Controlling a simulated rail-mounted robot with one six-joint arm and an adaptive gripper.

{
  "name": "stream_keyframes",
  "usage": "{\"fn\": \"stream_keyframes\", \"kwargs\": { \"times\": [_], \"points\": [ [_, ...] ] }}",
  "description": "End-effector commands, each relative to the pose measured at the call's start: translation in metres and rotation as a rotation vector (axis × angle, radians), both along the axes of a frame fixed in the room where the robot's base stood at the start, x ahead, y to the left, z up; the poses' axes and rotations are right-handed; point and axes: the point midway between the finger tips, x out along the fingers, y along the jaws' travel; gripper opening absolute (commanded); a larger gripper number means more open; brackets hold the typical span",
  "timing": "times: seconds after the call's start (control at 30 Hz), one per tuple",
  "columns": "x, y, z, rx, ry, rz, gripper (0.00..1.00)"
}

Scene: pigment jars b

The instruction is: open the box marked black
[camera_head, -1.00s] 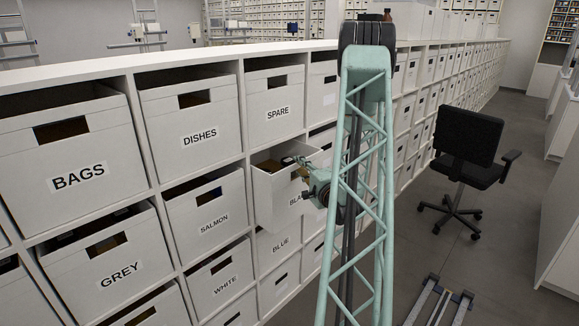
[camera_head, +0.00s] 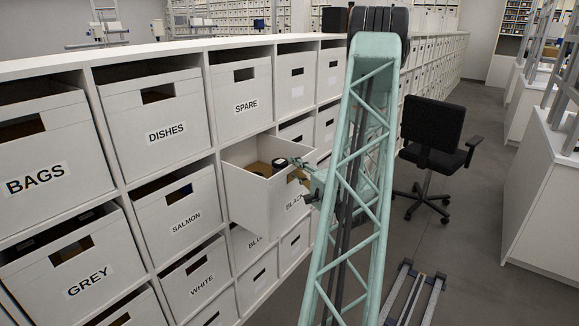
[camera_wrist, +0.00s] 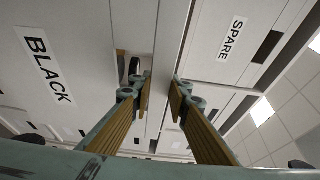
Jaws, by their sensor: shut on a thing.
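The white box marked BLACK (camera_head: 245,200) is pulled well out of its shelf bay in the head view, with its top open. Several dark round jars (camera_head: 262,168) show inside. My gripper (camera_head: 299,164) is at the top edge of its front wall. In the wrist view my two padded fingers (camera_wrist: 161,84) stand on either side of the front wall's rim, shut on it. The BLACK label (camera_wrist: 47,65) is on the left there. The box's floor and its back end are hidden.
The SPARE box (camera_head: 240,100) sits above, with DISHES (camera_head: 158,108) and SALMON (camera_head: 172,212) to the left. The BLUE box (camera_head: 246,248) is below. A black office chair (camera_head: 433,140) and a rail (camera_head: 412,293) stand on the otherwise clear aisle floor.

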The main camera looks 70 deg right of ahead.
Motion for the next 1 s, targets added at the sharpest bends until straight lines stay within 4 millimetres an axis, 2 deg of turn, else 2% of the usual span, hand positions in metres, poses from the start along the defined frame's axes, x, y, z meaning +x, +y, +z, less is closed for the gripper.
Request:
{"fn": "stream_keyframes", "kwargs": {
  "times": [0.4, 0.43, 0.57, 1.0],
  "points": [
    [-0.0024, 0.0004, -0.0002, 0.0, 0.0, -0.001, 0.0],
    [-0.0024, 0.0004, -0.0002, 0.0, 0.0, -0.001, 0.18],
    [-0.0023, 0.0003, -0.0001, 0.0, 0.0, -0.001, 0.29],
    [-0.0036, 0.0013, 0.0, 0.0, 0.0, -0.001, 0.31]
  ]
}}
